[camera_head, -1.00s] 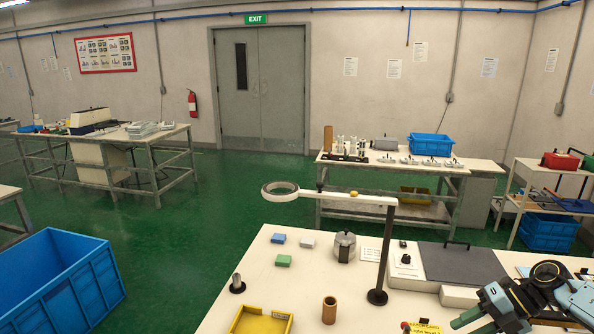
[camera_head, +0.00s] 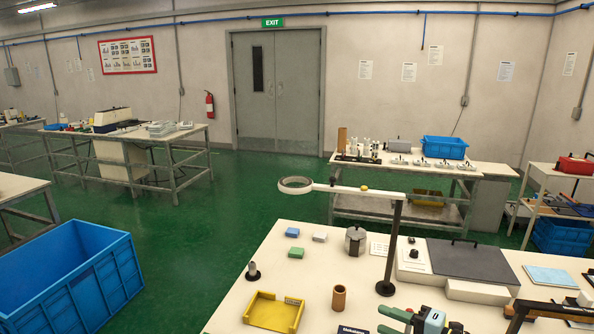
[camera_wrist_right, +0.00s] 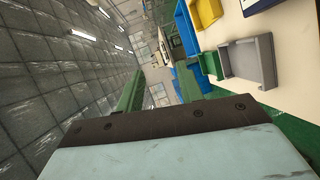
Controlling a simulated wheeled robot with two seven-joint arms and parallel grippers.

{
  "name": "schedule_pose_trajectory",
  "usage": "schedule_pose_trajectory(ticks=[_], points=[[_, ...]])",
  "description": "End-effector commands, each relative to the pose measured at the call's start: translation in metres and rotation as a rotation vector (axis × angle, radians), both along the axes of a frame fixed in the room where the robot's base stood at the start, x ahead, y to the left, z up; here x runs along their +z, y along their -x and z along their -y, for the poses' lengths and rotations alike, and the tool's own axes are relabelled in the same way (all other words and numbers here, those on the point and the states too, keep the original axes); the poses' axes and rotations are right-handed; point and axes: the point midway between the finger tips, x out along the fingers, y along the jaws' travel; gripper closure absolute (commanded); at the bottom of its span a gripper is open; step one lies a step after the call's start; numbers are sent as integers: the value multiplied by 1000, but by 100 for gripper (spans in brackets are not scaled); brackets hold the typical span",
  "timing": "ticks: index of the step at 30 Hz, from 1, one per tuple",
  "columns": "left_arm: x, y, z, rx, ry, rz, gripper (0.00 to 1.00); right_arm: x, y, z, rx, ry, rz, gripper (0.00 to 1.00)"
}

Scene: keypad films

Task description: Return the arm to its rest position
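My right gripper (camera_head: 392,321) shows only in part at the bottom edge of the head view, low over the front of the white worktable (camera_head: 345,258). In the right wrist view, a pale, dark-edged part of my own arm or gripper fills the bottom, and no held object is seen. My left gripper is out of view.
The table holds a yellow tray (camera_head: 272,312), a brown cylinder (camera_head: 339,298), a metal pot (camera_head: 355,240), a lamp with a ring head (camera_head: 296,185) and a dark flat plate (camera_head: 472,262). A blue crate (camera_head: 70,275) stands at left. Green floor lies open between tables.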

Motion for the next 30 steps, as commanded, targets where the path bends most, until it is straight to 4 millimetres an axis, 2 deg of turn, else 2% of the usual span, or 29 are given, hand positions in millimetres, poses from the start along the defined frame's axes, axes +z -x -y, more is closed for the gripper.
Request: schedule_pose_trajectory(ticks=[1, 4, 7, 11, 14, 21, 24, 30], points=[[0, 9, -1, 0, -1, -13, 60, 3, 5, -14, -78, -85, -13, 63], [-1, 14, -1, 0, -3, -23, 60, 10, 10, -23, -256, -233, -61, 63], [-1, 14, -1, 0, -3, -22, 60, 10, 20, -21, -442, -364, -145, 63], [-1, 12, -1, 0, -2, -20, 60, -1, 45, -10, -688, -508, -302, 63], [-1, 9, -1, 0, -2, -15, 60, -16, 74, 2, -872, -592, -455, 63], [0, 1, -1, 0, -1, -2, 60, -54, 171, 20, -1247, -688, -873, 63], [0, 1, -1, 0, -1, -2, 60, -63, 207, 22, -1342, -689, -1010, 63], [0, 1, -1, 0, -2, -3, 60, -69, 265, 21, -1470, -667, -1222, 63]])
